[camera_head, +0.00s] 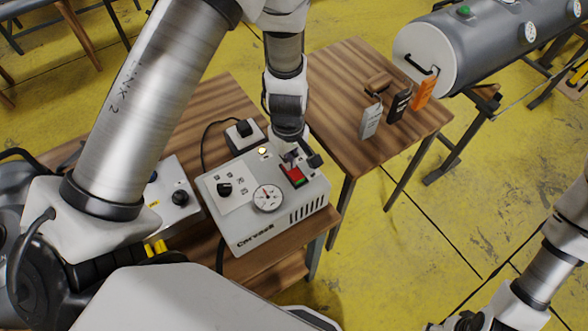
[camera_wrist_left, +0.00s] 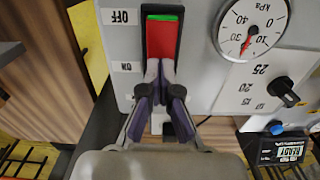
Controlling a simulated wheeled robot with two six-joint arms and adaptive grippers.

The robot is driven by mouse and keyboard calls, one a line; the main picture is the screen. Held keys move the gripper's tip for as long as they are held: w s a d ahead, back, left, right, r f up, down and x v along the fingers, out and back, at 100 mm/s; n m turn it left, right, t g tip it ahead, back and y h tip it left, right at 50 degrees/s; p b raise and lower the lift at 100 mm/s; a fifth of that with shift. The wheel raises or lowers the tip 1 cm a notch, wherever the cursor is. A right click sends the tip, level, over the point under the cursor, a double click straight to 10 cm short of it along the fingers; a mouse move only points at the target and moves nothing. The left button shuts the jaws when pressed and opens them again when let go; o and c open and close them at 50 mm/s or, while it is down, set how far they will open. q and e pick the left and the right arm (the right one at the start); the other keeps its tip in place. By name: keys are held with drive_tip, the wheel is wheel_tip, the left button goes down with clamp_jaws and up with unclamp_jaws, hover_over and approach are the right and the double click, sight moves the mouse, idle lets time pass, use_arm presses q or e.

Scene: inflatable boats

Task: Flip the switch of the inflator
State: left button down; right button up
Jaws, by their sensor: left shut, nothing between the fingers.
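The inflator (camera_head: 240,222) is a light grey box on a wooden table, with a round gauge (camera_head: 267,198) and a dark knob (camera_head: 224,189) on top. Its rocker switch (camera_head: 295,178) is red with a green edge; it also shows in the left wrist view (camera_wrist_left: 162,40), between OFF and ON labels. My left gripper (camera_head: 290,157) is shut and empty, pointing down at the switch. In the left wrist view its fingertips (camera_wrist_left: 160,72) cover the switch's ON end; contact cannot be told. My right gripper (camera_head: 465,322) is partly cut off at the bottom edge, away from the inflator.
A second grey box (camera_head: 172,195) stands left of the inflator, and a small white box (camera_head: 244,135) behind it. Grey, black and orange handheld devices stand on the right table (camera_head: 345,75). A large grey cylinder (camera_head: 480,45) lies beyond.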

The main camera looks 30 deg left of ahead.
use_arm(q)
drive_tip(key=shift+r+p, duration=3.6)
drive_tip(key=shift+f, duration=0.1)
